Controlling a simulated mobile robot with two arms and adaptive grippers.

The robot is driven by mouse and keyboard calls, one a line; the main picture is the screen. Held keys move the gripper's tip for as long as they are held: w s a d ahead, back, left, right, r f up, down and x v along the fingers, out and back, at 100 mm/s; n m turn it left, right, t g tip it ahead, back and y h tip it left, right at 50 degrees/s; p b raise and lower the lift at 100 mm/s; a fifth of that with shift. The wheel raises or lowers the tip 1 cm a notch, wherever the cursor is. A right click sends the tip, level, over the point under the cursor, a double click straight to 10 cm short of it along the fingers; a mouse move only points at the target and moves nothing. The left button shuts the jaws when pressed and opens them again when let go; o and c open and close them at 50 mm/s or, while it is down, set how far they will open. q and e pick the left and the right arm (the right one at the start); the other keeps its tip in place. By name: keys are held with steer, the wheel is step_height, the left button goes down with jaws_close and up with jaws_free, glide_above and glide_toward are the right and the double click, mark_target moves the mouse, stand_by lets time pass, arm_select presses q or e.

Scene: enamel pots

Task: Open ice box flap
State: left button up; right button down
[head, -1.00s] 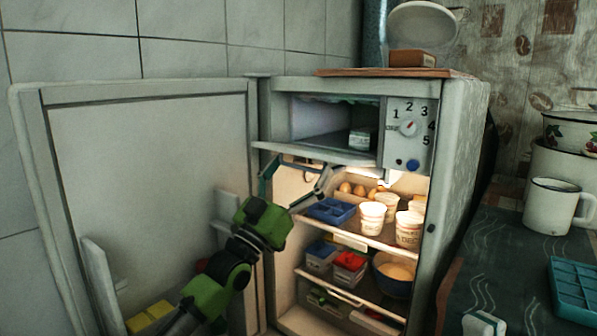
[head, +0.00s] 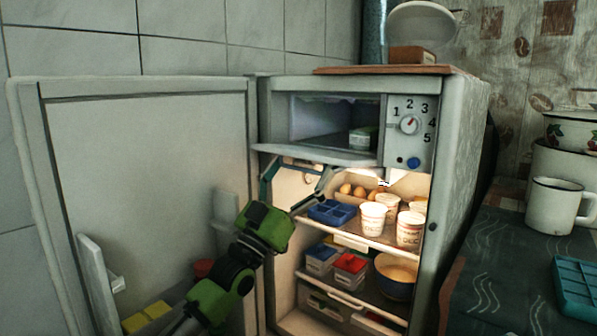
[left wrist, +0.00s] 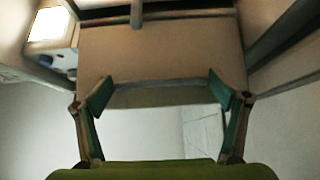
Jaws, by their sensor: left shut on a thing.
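The ice box flap (head: 318,155) is a pale panel at the top of the open fridge. It is folded down to about level, and the ice box (head: 325,120) behind it is open. My left gripper (head: 306,166) is below the flap's front, its fingers spread wide and shut on the flap. In the left wrist view the flap (left wrist: 160,55) fills the top middle, and the gripper's tips (left wrist: 161,92) sit at its two sides near the front edge. The exact finger contact is hard to see in the head view. My right gripper is not in view.
The fridge door (head: 150,170) stands wide open at the left. Below the flap, the shelf holds eggs, white cups (head: 373,216) and a blue tray (head: 332,211). A dial panel (head: 408,130) is right of the ice box. A counter with a white mug (head: 556,205) is at the right.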

arm_select(q)
steer(key=shift+w+d+f, duration=0.1)
steer(key=shift+w+f, duration=0.1)
steer(key=shift+f, duration=0.2)
stand_by(0.3)
steer(key=o, duration=1.3)
steer(key=shift+d, duration=0.1)
steer(key=shift+w+r, duration=0.1)
steer(key=shift+r, duration=0.3)
step_height(320, 180, up, 9)
steer(key=shift+w+d, duration=0.1)
steer(key=shift+d, duration=0.05)
